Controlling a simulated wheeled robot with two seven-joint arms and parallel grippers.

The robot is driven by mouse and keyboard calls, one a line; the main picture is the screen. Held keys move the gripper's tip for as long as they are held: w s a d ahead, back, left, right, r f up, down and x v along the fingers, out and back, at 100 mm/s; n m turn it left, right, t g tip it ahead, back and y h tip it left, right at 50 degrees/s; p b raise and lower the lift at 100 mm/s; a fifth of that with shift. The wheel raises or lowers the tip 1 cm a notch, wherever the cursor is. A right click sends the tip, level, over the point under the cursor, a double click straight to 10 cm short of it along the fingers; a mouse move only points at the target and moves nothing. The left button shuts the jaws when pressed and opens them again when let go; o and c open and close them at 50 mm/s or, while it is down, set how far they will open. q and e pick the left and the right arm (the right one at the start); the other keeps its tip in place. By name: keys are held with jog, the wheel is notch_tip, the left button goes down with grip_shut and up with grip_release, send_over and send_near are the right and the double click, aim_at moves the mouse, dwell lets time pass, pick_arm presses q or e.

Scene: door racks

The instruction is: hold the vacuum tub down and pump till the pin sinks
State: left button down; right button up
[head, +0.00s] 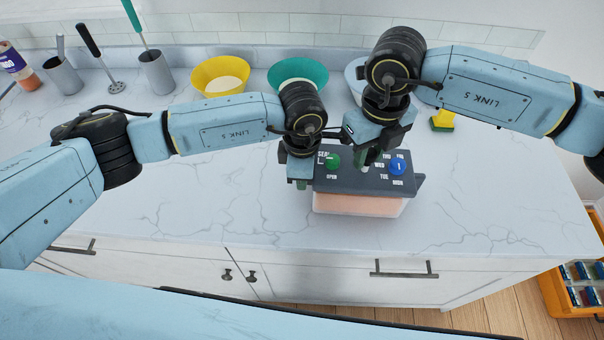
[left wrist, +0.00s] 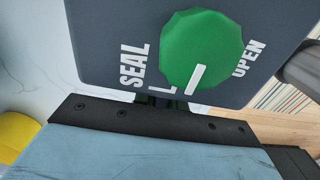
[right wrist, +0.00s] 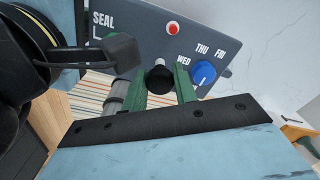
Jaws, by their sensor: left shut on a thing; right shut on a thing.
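The vacuum tub (head: 360,204) stands on the counter, with a dark grey lid (head: 345,181) over a clear body with pinkish contents. A green knob (head: 333,161) marked SEAL and OPEN shows large in the left wrist view (left wrist: 203,48). A blue day dial (head: 397,166) sits on the right. The red pin (right wrist: 172,28) shows on the lid; its height is unclear. My left gripper (head: 301,181) is shut at the tub's left edge, its fingertips mostly hidden. My right gripper (head: 371,158) is shut on the black pump knob (right wrist: 160,79) above the lid.
Yellow (head: 221,76) and teal (head: 298,75) bowls stand behind, with a pale blue one partly hidden by my right arm. Utensil cups (head: 157,73) stand back left. A yellow-green sponge (head: 442,121) lies right. The counter's front left is clear.

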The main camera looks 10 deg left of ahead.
jog(key=shift+r, duration=0.95)
jog(key=shift+f, duration=1.9)
jog(key=shift+a+r, duration=0.1)
jog(key=shift+r, duration=1.85)
jog(key=shift+f, duration=1.9)
jog(key=o, duration=1)
jog(key=shift+r, duration=3.55)
